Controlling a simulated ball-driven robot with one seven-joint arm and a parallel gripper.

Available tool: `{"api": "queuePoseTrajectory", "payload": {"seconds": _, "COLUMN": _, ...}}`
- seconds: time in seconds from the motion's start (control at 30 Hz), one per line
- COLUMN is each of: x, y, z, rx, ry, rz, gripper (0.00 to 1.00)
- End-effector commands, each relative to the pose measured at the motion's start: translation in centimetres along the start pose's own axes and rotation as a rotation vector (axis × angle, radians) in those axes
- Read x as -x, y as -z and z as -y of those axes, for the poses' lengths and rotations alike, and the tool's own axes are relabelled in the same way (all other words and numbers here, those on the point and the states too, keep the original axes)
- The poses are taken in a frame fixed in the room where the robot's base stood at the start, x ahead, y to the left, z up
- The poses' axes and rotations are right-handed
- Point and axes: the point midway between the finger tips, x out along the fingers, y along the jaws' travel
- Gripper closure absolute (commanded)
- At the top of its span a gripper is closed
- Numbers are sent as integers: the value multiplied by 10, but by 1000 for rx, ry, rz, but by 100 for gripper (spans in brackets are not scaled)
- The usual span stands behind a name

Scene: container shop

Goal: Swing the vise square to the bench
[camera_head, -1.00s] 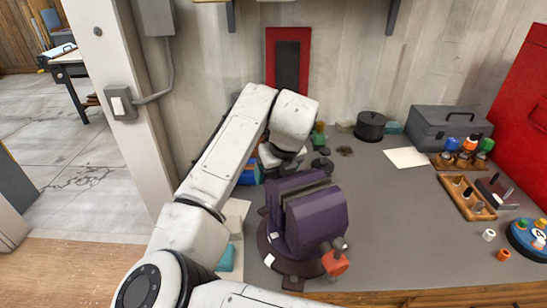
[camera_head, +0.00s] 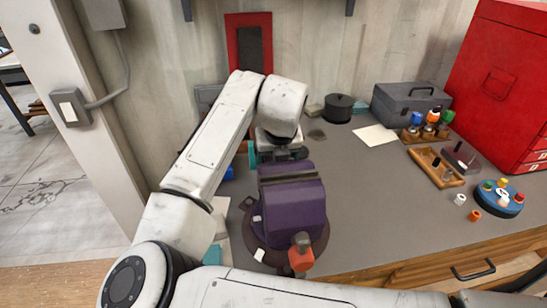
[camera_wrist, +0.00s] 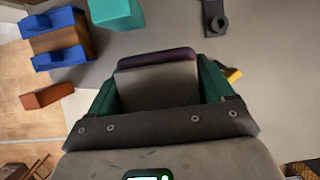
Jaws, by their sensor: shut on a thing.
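The purple vise (camera_head: 292,208) stands on a dark round base (camera_head: 262,243) at the bench's front edge. Its orange-red front end (camera_head: 301,256) points toward the front edge, and its jaw slot runs nearly left to right. My gripper (camera_head: 280,152) is at the vise's back end, its fingertips mostly hidden by the vise and my arm. In the wrist view, its green fingers (camera_wrist: 158,82) are shut on either side of a grey block with a purple edge (camera_wrist: 158,57), apparently the vise's rear part.
The grey bench (camera_head: 370,215) is clear right of the vise. Farther right are a wooden tray (camera_head: 436,170), a blue round holder (camera_head: 500,202) and loose caps (camera_head: 460,199). A grey toolbox (camera_head: 410,103), black pot (camera_head: 338,108) and red cabinet (camera_head: 500,75) stand behind.

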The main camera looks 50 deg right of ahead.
Motion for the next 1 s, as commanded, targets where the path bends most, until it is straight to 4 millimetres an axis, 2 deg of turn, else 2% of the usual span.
{"api": "queuePoseTrajectory", "payload": {"seconds": 0.23, "x": 1, "y": -2, "z": -1, "rx": 0, "ry": -1, "rz": 9, "gripper": 73}}
{"api": "queuePoseTrajectory", "payload": {"seconds": 0.27, "x": 1, "y": -2, "z": -1, "rx": 0, "ry": -1, "rz": 9, "gripper": 18}}
{"api": "queuePoseTrajectory", "payload": {"seconds": 0.43, "x": 1, "y": -2, "z": -1, "rx": 1, "ry": -1, "rz": 6, "gripper": 1}}
{"api": "queuePoseTrajectory", "payload": {"seconds": 0.77, "x": 5, "y": -1, "z": 0, "rx": 1, "ry": 0, "rz": 5, "gripper": 0}}
{"api": "queuePoseTrajectory", "payload": {"seconds": 0.87, "x": 16, "y": -1, "z": 0, "rx": 0, "ry": 0, "rz": 5, "gripper": 0}}
{"api": "queuePoseTrajectory", "payload": {"seconds": 1.0, "x": 41, "y": -1, "z": -1, "rx": 0, "ry": -2, "rz": 7, "gripper": 0}}
